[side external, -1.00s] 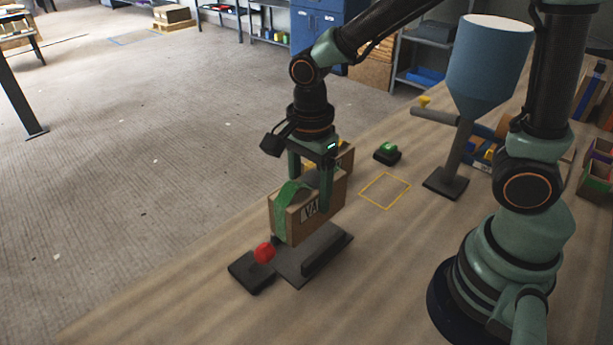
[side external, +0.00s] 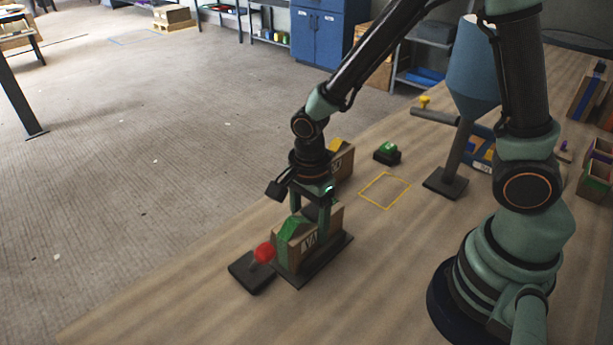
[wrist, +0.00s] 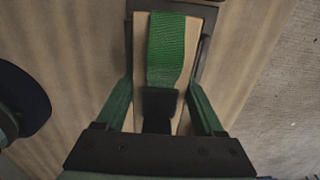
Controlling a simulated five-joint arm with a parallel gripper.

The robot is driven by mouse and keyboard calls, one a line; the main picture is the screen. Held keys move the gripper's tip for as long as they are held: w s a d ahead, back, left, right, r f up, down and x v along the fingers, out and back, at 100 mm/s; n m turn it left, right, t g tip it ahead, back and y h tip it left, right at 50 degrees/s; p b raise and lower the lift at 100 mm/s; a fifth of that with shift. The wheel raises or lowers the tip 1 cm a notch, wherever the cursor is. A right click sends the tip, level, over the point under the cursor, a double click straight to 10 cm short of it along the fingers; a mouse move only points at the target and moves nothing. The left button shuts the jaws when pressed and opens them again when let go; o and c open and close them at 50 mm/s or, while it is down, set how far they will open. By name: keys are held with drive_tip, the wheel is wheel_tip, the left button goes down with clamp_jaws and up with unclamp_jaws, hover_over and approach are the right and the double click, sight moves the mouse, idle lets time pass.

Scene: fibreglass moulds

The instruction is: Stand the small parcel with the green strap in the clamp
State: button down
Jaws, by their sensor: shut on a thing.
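The small parcel (side external: 295,247) is a brown box with a green strap over one end and dark lettering on its side. A red knob (side external: 265,252) on a dark block sits at the clamp's near left end. My gripper (side external: 312,218) is shut on the parcel from above. In the wrist view, the parcel's top with its green strap (wrist: 172,50) lies between my two green fingers (wrist: 158,100).
Another brown box (side external: 342,165) with a yellow mark stands behind my gripper. A yellow outlined square (side external: 384,190) on the table is empty. A green button (side external: 388,150) and a blue funnel on a stand (side external: 473,75) are farther back. The table's left edge is close to the clamp.

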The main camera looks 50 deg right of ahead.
unclamp_jaws()
drive_tip(key=shift+f, duration=0.1)
wheel_tip(320, 180, up, 12)
drive_tip(key=shift+r, duration=0.15)
drive_tip(key=s+d+r+n+t, duration=0.2)
drive_tip(key=d+r+n+t, duration=0.3)
drive_tip(key=n, duration=1.3)
drive_tip(key=d+r, duration=0.3)
drive_tip(key=d, duration=0.2)
drive_tip(key=shift+s+t, duration=0.3)
drive_tip(key=shift+s, duration=0.05)
